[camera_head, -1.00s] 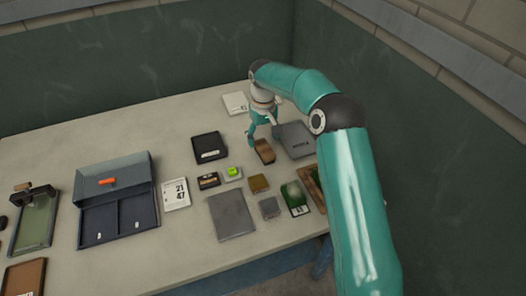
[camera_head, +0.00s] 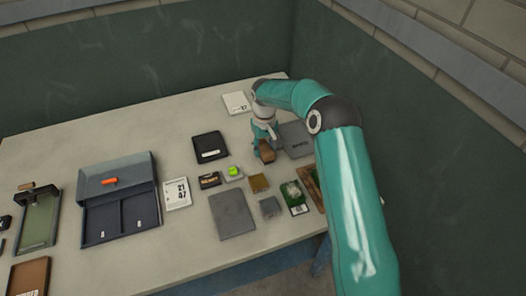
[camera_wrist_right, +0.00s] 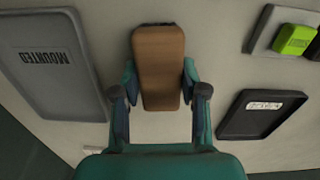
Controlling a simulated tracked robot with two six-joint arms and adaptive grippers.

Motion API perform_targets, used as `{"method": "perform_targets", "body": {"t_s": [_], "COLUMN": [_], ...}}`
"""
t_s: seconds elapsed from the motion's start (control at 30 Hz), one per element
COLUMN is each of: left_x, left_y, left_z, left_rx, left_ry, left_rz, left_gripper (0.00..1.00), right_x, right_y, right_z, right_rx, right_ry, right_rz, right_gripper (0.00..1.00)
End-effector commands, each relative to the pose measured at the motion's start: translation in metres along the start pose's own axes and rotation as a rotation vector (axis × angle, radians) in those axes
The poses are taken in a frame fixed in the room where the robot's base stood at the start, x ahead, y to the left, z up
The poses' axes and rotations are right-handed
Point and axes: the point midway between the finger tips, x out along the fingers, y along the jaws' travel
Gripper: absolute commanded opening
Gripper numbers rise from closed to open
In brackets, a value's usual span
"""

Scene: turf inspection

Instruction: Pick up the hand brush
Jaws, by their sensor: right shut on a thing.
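The hand brush (camera_head: 267,156) is a brown wooden block lying on the table, between the black tray and the grey tray. It also shows in the right wrist view (camera_wrist_right: 159,68), with a dark strip at its far end. My right gripper (camera_head: 264,146) is down over it. In the right wrist view my right gripper (camera_wrist_right: 160,84) has one finger against each long side of the brush and is shut on it. The brush appears to be still at table level. The fingertips are partly hidden in the head view. My left gripper is not in view.
Close by are a grey tray marked MOUNTED (camera_wrist_right: 55,75), a black tray (camera_head: 209,146) and a grey box with a bright green top (camera_head: 233,171). A white card (camera_head: 237,102) lies behind. A grey two-part case (camera_head: 118,208) stands left. The table's back left is clear.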

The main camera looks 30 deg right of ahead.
Motion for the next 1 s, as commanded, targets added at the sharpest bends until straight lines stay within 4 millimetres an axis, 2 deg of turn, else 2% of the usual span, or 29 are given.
{"method": "perform_targets", "body": {"t_s": [0.37, 0.57, 0.77, 1.0], "left_x": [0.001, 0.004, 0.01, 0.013], "left_y": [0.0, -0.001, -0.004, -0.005], "left_z": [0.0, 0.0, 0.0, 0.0], "left_rx": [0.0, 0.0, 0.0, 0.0], "left_ry": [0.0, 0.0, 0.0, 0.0], "left_rz": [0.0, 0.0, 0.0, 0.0], "left_gripper": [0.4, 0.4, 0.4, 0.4], "right_x": [-0.003, -0.015, -0.05, -0.117], "right_y": [0.0, -0.001, -0.001, -0.001], "right_z": [-0.001, -0.001, -0.002, -0.002], "right_rx": [-0.001, -0.001, -0.001, -0.002], "right_ry": [0.001, 0.003, 0.007, 0.008], "right_rz": [0.0, 0.001, 0.0, 0.0], "right_gripper": [0.06, 0.06, 0.06, 0.06]}}
